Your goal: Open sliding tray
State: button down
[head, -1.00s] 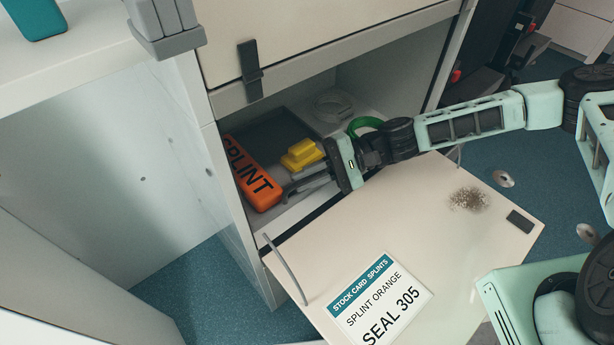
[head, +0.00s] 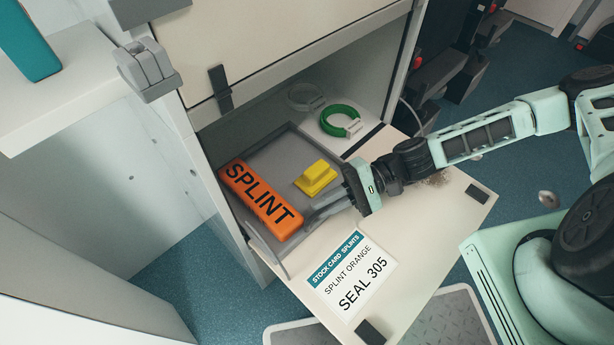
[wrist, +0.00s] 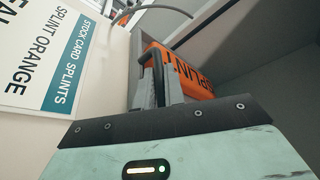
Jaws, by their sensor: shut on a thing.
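The grey sliding tray (head: 272,160) is partly out of the lower cabinet compartment, over the lowered door flap. An orange block marked SPLINT (head: 260,200) lies along its left side, and a yellow block (head: 316,178) sits toward its right. My gripper (head: 314,213) is at the tray's front edge. In the wrist view my gripper (wrist: 157,82) is shut on a dark bar-like handle (wrist: 153,66), with the orange block (wrist: 182,70) just beyond. The fingertips are partly hidden in the head view.
The lowered flap (head: 440,215) lies under my arm and carries a white stock card (head: 350,272). A green ring (head: 340,121) and a pale ring (head: 305,97) are on the compartment floor right of the tray. A side shelf (head: 60,95) stands at left. Blue floor is open beyond the flap.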

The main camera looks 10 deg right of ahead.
jog(key=shift+s+d+p, duration=0.25)
jog(key=shift+s+d, duration=0.3)
jog(key=shift+s, duration=0.25)
jog(key=shift+s+d+p, duration=0.3)
jog(key=shift+s+d, duration=0.25)
jog(key=shift+s, duration=0.25)
jog(key=shift+s+d+p, duration=0.25)
jog(key=shift+s+d, duration=0.3)
jog(key=shift+s, duration=0.25)
jog(key=c, duration=1.8)
grip_release()
jog(key=shift+o, duration=0.2)
jog(key=p+v, duration=0.3)
jog(key=v, duration=1.4)
jog(key=shift+d+r+p, duration=0.15)
jog(key=shift+d+p, duration=0.05)
jog(key=shift+p, duration=0.15)
